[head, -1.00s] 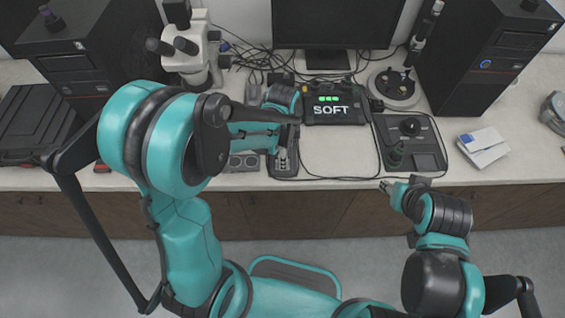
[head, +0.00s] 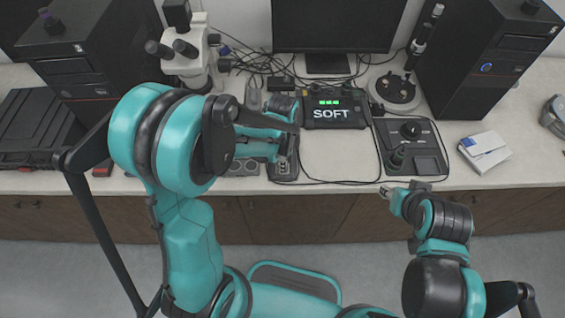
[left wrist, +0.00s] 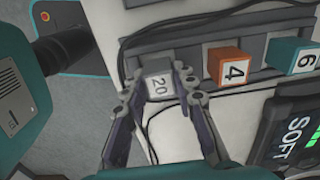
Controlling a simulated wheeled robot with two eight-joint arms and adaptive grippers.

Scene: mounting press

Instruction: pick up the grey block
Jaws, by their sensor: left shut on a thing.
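The grey block (left wrist: 159,87) has a white face marked 20 and shows in the left wrist view. It sits between the two fingertips of my left gripper (left wrist: 158,84), which is shut on it. The block is at the left end of a grey slotted rack (left wrist: 190,52); I cannot tell whether it is clear of its slot. In the head view my left gripper (head: 284,163) points down over the bench, and the block is hidden there. My right gripper (head: 387,191) is away from the block, near the bench's front edge, too small to judge.
A black device (head: 335,108) reading SOFT stands beside my left gripper. Cables cross the bench. A control panel (head: 428,155) is at right.

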